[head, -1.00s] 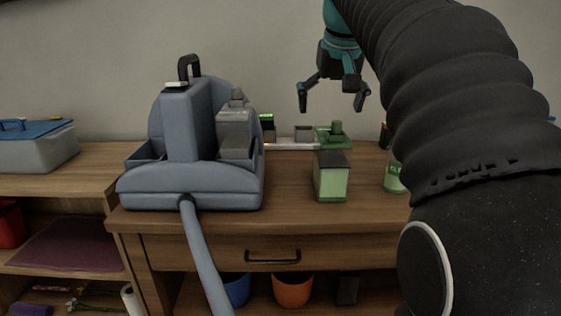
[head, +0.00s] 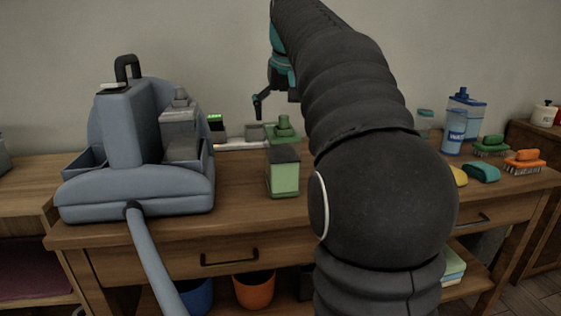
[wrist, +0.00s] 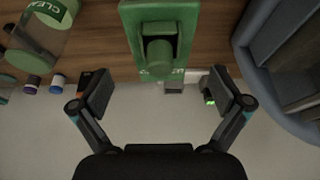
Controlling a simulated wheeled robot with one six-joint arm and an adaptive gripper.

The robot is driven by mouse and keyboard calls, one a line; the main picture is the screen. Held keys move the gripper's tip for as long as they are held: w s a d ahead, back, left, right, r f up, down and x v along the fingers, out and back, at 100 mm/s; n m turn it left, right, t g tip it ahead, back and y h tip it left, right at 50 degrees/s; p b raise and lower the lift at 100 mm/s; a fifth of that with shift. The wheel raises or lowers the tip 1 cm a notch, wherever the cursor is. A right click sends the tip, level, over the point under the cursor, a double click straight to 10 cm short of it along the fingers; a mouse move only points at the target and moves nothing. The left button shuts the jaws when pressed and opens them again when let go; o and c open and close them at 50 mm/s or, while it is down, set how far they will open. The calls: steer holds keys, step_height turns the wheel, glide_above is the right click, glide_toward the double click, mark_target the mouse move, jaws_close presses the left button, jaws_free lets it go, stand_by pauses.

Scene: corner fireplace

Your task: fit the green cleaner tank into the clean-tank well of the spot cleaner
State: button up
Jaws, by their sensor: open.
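The green cleaner tank (head: 284,178) stands upright on the table. It has a pale green body, a dark top and a green knobbed part behind; whether these are one piece I cannot tell. The green knobbed part shows in the wrist view (wrist: 157,55) between my fingers, apart from them. My gripper (wrist: 158,92) is open and empty above and behind the tank; in the head view my arm hides much of it. The blue-grey spot cleaner (head: 125,130) stands left of the tank. An open, low-walled tray (head: 84,163) shows on its left; a grey tank (head: 180,130) sits on its right.
At the right are blue bottles (head: 455,130), brushes (head: 522,160) and sponges. A green cylinder labelled CLEA (wrist: 45,20) is near the tank. A hose (head: 155,255) hangs in front.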

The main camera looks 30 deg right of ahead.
steer(key=shift+b+x, duration=0.5)
steer(key=shift+x, duration=2.2)
steer(key=shift+a, duration=0.15)
steer(key=shift+r, duration=0.1)
steer(key=c, duration=1.9)
steer(key=shift+o, duration=0.2)
steer(key=shift+r, duration=0.1)
